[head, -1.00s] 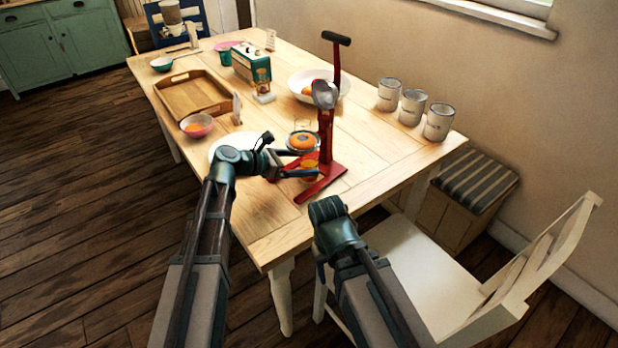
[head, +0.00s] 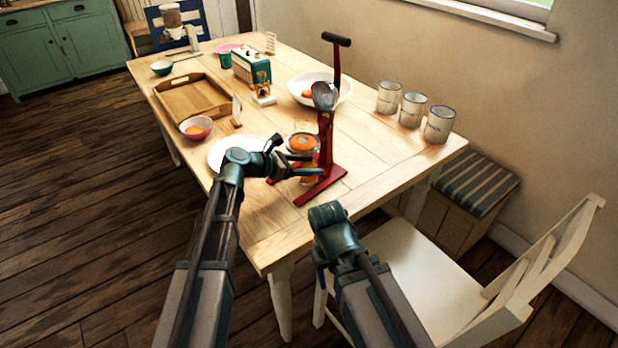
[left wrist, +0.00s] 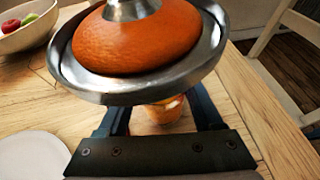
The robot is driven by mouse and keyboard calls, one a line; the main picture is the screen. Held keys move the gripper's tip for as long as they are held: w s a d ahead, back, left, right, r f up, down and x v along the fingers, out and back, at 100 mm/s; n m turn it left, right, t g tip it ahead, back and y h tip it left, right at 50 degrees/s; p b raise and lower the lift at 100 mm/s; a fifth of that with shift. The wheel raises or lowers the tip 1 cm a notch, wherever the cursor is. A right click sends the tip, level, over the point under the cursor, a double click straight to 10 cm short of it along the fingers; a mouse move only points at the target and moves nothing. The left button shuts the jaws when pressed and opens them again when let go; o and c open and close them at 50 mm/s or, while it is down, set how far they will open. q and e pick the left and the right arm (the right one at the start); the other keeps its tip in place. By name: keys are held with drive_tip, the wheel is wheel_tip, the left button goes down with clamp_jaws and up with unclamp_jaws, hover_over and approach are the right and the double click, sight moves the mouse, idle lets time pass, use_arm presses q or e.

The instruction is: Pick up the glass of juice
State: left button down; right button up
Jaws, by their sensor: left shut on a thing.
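The glass of juice (left wrist: 164,110) is low beneath the metal dish of a citrus press, with orange juice showing. In the head view the glass (head: 309,178) is partly hidden by my gripper and the press. My left gripper (head: 306,168) reaches in from the left under the dish. Its fingers are shut on the glass, one on each side, and in the left wrist view the dish hides part of them (left wrist: 164,116). The glass looks upright. My right arm is at the table's front edge; its fingers do not show.
The red press (head: 325,155) stands around the glass, with an orange (left wrist: 138,40) on its dish just above my gripper. A white plate (head: 225,150) lies to the left. Several canisters, a wooden tray (head: 195,98) and a fruit bowl (head: 340,92) stand farther off. The table's front right is clear.

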use_arm(q)
drive_tip(key=shift+r, duration=0.15)
drive_tip(key=shift+r+p, duration=0.65)
drive_tip(key=shift+p, duration=0.15)
drive_tip(key=s+a, duration=0.7)
drive_tip(key=a, duration=0.7)
drive_tip(key=s+a, duration=0.8)
drive_tip(key=a, duration=0.6)
drive_tip(key=shift+s, duration=0.15)
idle(0.4)
idle(0.4)
